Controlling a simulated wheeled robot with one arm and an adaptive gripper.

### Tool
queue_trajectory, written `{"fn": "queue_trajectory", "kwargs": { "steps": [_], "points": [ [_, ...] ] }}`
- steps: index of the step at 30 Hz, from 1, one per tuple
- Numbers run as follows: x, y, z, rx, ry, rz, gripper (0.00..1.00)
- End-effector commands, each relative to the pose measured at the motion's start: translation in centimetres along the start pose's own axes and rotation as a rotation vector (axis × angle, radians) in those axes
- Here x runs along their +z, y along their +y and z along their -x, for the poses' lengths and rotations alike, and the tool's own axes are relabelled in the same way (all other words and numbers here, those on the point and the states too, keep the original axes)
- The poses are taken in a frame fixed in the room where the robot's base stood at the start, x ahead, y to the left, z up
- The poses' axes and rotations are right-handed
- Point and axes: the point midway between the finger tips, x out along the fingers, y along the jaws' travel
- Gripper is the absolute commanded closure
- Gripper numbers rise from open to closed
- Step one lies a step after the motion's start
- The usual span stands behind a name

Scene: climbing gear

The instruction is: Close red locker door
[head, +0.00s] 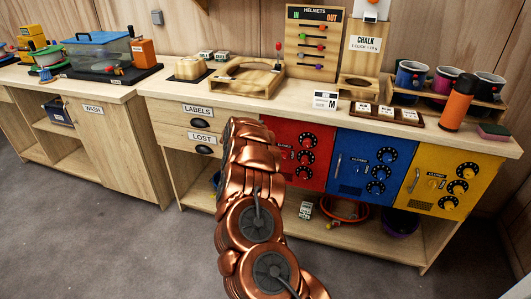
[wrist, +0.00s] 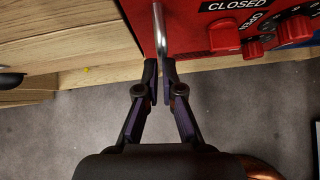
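The red locker door (head: 304,141) is in the counter front, left of the blue door, and looks about flush with it in the head view. My arm covers its left part. In the wrist view, the red door (wrist: 196,40) fills the upper right, with a "CLOSED" label (wrist: 236,4) and red knobs. Its metal bar handle (wrist: 159,28) runs down to my fingertips. My gripper (wrist: 160,70) has its fingers close together, one on each side of the handle's lower end, and appears shut on it. My gripper is hidden behind my arm in the head view.
A blue door (head: 357,166) and a yellow door (head: 450,180) stand to the right of the red one. Drawers labelled "LABELS" and "LOST" (head: 202,137) are to the left. A low shelf (head: 372,236) holds bins below. The grey floor in front is clear.

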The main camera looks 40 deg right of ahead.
Motion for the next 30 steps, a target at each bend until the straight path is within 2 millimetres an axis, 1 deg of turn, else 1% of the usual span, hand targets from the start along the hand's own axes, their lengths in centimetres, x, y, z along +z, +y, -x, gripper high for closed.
{"fn": "queue_trajectory", "kwargs": {
  "steps": [1, 7, 17, 22, 25, 30],
  "points": [
    [0.5, 0.1, 0.0, 0.007, -0.012, 0.002, 1.0],
    [0.6, 0.6, 0.2, 0.016, -0.016, 0.008, 1.0],
    [0.8, 0.8, 0.2, 0.023, -0.019, 0.007, 1.0],
    [0.4, 0.9, 0.4, 0.023, -0.021, 0.004, 1.0],
    [0.0, 1.0, 0.9, 0.022, -0.022, 0.001, 1.0],
    [-1.2, 1.2, 1.7, 0.017, -0.017, 0.003, 1.0]
  ]
}}
